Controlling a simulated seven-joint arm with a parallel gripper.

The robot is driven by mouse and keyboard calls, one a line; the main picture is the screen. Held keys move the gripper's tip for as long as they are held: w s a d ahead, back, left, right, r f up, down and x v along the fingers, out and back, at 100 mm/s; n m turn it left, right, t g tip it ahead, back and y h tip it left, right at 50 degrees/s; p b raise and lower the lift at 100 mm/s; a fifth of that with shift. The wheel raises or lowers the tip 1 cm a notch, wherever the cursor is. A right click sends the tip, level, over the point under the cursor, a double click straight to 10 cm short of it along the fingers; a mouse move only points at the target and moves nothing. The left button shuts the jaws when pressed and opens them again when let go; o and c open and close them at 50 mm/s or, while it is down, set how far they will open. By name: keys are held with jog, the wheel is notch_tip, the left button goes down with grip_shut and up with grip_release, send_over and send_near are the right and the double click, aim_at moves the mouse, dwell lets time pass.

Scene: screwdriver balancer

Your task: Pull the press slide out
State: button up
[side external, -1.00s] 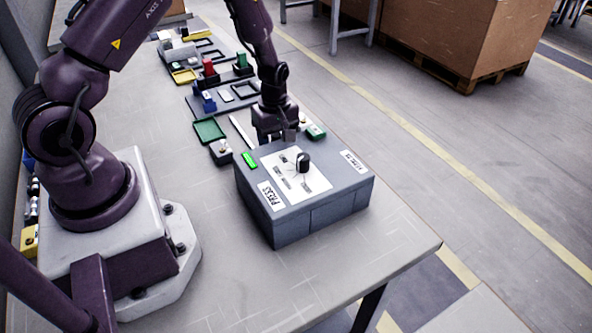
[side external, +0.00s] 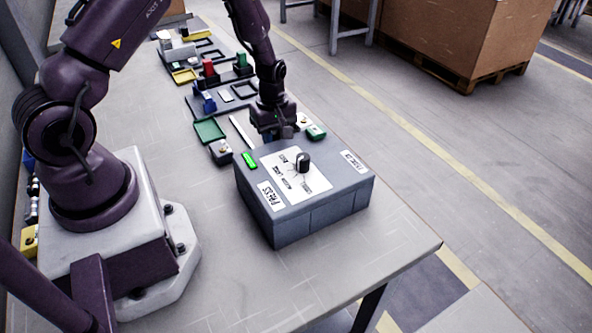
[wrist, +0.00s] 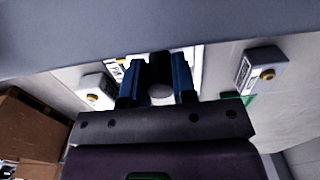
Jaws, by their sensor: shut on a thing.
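The grey press box (side external: 305,208), labelled PRESS, stands on the table with a black dial (side external: 303,162) on its white top panel. My gripper (side external: 274,128) is low behind the box's far side, where its fingertips are mostly hidden. In the wrist view my gripper (wrist: 158,78) has its blue fingers shut on a dark round handle (wrist: 160,90) with a grey end, which I take to be the press slide's handle. The slide itself cannot be made out. The box fills the top of the wrist view as a broad grey surface.
Two small button boxes flank the gripper, one at the left (wrist: 97,92) and one at the right (wrist: 261,71). A green tray (side external: 209,131) and several coloured parts lie farther back. The table front is clear.

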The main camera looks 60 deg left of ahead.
jog(key=shift+w+a, duration=0.1)
jog(key=shift+a, duration=7.55)
jog(key=o, duration=0.8)
jog(key=shift+o, duration=1)
notch_tip(320, 180, up, 7)
